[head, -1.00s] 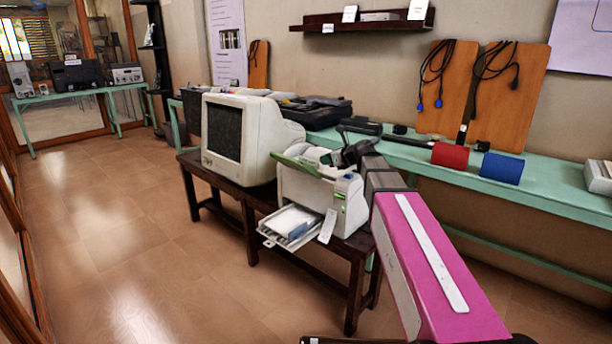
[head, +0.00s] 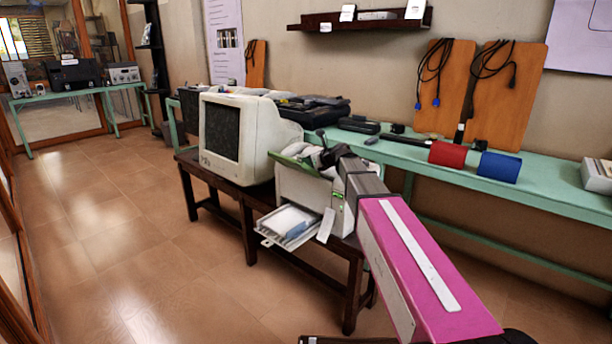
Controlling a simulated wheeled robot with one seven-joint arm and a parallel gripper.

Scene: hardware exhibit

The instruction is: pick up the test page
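White paper (head: 286,220) with a small blue patch at its right lies in the pulled-out front tray of the white printer (head: 292,184). It may be the test page; its print is too small to read. A white tag (head: 326,226) hangs at the printer's front right corner. My pink and grey arm reaches in from the lower right. My gripper (head: 322,153) is dark and small, above the top right of the printer, behind and above the tray paper and apart from it. Its fingers are too unclear to tell open from shut.
The printer and a cream CRT monitor (head: 238,140) stand on a dark wooden bench (head: 246,206). Behind is a green table (head: 452,176) with red (head: 449,155) and blue (head: 499,167) cylinders. The floor (head: 150,240) at left is clear.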

